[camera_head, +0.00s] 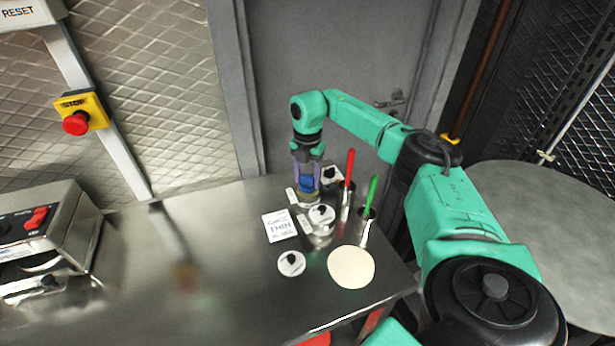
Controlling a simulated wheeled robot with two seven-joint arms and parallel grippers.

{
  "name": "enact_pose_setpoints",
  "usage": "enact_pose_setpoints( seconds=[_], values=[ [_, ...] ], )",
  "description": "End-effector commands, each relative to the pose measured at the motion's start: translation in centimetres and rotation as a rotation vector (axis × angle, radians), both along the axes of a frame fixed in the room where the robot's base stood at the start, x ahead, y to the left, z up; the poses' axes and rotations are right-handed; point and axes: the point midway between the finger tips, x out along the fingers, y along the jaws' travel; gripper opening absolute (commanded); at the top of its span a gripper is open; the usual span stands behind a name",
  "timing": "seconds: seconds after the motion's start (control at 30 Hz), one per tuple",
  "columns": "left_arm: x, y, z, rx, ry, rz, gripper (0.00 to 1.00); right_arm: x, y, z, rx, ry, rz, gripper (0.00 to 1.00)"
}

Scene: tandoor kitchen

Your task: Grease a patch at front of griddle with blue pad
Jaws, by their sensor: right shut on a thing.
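My right gripper (307,178) reaches down over the back right of the steel table, its purple fingers shut on the blue pad (306,184). The pad is small in view and partly hidden by the fingers. It sits low, at or just above a small yellowish-rimmed container (309,197); I cannot tell whether they touch. A large round grey plate (545,235) lies at the right, partly behind my right arm; I cannot tell whether it is the griddle. My left gripper is not in view.
Near the gripper stand holders with a red-handled tool (349,168) and a green-handled tool (371,192), lidded jars (321,217) and a white card (279,226). A pale round disc (351,268) lies at front. A switch box (40,232) stands left; the table's middle is clear.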

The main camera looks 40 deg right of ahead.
Motion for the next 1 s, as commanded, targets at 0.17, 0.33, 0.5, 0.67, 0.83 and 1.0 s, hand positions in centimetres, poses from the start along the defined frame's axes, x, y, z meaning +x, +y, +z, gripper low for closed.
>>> enact_pose_setpoints(
  seconds=[0.17,0.33,0.5,0.67,0.83,1.0],
  values=[
    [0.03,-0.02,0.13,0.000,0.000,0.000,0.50,0.02,0.01,0.16,0.000,-0.001,0.000,0.13],
    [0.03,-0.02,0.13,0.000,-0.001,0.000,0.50,0.02,0.01,0.16,0.000,-0.001,0.000,0.13],
    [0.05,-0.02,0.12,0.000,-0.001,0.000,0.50,0.01,0.00,0.15,0.000,-0.001,0.000,0.13],
    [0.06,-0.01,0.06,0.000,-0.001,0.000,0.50,0.00,0.01,0.00,0.000,0.000,0.000,0.13],
    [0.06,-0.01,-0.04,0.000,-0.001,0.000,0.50,0.00,0.01,-0.22,0.000,0.000,0.000,0.13],
    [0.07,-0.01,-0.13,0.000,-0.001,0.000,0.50,0.00,0.01,-0.42,0.000,0.000,0.000,0.13]
  ],
)
